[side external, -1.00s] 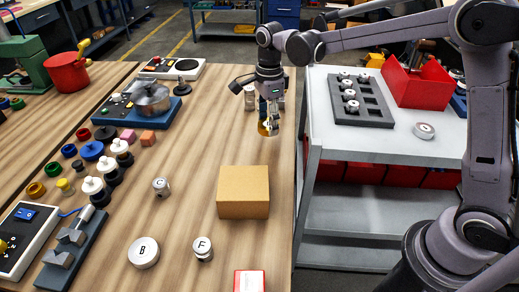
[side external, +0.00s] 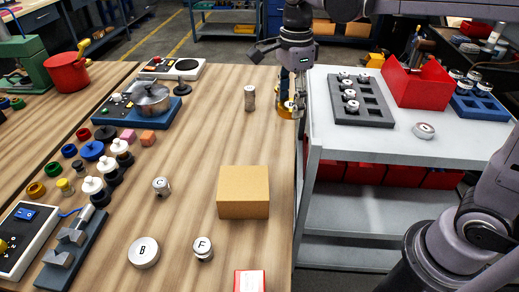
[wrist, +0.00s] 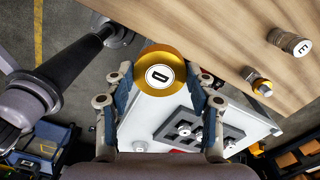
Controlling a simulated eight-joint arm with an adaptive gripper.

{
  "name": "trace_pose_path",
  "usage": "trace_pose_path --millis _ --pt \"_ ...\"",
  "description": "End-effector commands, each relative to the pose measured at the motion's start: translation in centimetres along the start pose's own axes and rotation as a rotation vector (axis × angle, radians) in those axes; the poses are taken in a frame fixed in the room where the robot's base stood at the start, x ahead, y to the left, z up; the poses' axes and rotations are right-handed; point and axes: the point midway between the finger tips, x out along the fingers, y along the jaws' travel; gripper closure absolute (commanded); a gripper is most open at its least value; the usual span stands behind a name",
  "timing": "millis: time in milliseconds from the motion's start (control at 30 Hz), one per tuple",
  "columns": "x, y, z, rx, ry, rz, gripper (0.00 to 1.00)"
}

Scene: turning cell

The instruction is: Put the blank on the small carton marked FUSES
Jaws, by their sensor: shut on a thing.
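My gripper (side external: 293,92) is shut on a round gold blank (side external: 286,109). In the wrist view the blank (wrist: 160,72) sits between both fingertips, with a letter D on its white label. It is held in the air by the right edge of the wooden table, beside the grey cart. A plain brown carton (side external: 243,192) stands on the table nearer the camera; no marking is readable on it. A small red box with a white part (side external: 249,281) is cut off at the bottom edge. I cannot read FUSES on either.
Canisters marked B (side external: 144,252), F (side external: 203,249) and C (side external: 161,186) stand left of the brown carton. A metal cylinder (side external: 250,98) stands near the blank. The cart (side external: 390,150) holds a grey tray and red bin. Table between cylinder and carton is clear.

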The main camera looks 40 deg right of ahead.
Motion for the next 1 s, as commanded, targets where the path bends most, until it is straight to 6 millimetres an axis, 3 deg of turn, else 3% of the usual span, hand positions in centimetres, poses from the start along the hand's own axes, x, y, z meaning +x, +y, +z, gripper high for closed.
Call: trace_pose_path --millis 100,200,367,800,1000 --pt "-1.5 2.8 2.1 -0.001 0.001 0.0 1.0" --pt "-2.2 4.4 3.1 0.005 0.001 0.0 1.0" --pt "-2.4 5.6 4.4 0.01 0.001 0.0 1.0" --pt "2.2 8.0 11.8 0.007 0.0 0.0 1.0" --pt "3.8 8.7 14.3 0.01 0.001 0.0 1.0"
